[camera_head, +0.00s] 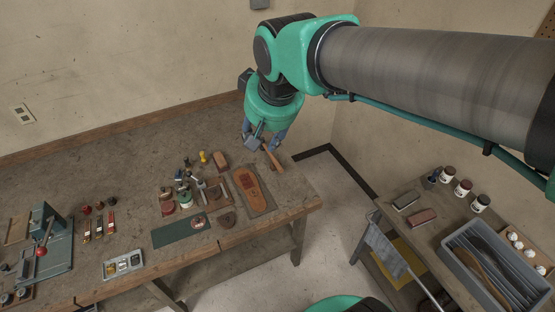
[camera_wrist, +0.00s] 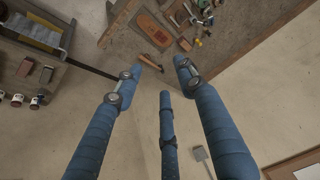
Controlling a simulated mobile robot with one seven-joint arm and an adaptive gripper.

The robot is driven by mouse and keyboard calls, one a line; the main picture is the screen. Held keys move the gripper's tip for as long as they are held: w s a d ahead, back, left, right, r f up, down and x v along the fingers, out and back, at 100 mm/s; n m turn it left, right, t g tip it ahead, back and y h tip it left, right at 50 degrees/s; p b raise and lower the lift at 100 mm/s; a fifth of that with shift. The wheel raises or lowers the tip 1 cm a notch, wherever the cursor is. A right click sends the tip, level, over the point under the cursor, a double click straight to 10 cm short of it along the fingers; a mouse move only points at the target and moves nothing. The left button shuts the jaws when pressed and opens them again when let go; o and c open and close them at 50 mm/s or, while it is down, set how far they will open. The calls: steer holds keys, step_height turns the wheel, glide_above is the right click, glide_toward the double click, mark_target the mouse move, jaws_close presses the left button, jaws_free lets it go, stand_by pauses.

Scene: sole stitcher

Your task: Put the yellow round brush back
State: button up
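A small yellow piece (camera_head: 203,156) stands upright near the back of the workbench, left of a brown block; I take it to be the yellow round brush, but its bristles are too small to make out. It also shows as a small yellow spot (camera_wrist: 197,43) at the top right of the wrist view. My gripper (camera_head: 263,133) hangs over the bench's back right end, to the right of the yellow piece and apart from it. In the wrist view its blue fingers (camera_wrist: 157,75) are spread wide with nothing between them.
A wooden-handled hammer (camera_head: 272,158) lies below my gripper, beside a leather sole on a board (camera_head: 268,204). Bottles and small tools crowd left of it. A side table (camera_head: 427,244) at right holds jars and a grey bin (camera_head: 452,262). Bare floor separates the tables.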

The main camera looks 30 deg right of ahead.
steer(key=s+f, duration=0.2)
steer(key=s, duration=1.2)
steer(key=shift+d+f, duration=0.3)
steer(key=shift+d, duration=0.05)
step_height(320, 180, down, 10)
steer(key=b, duration=0.9)
steer(key=shift+r+b, duration=0.25)
steer(key=shift+b, duration=0.05)
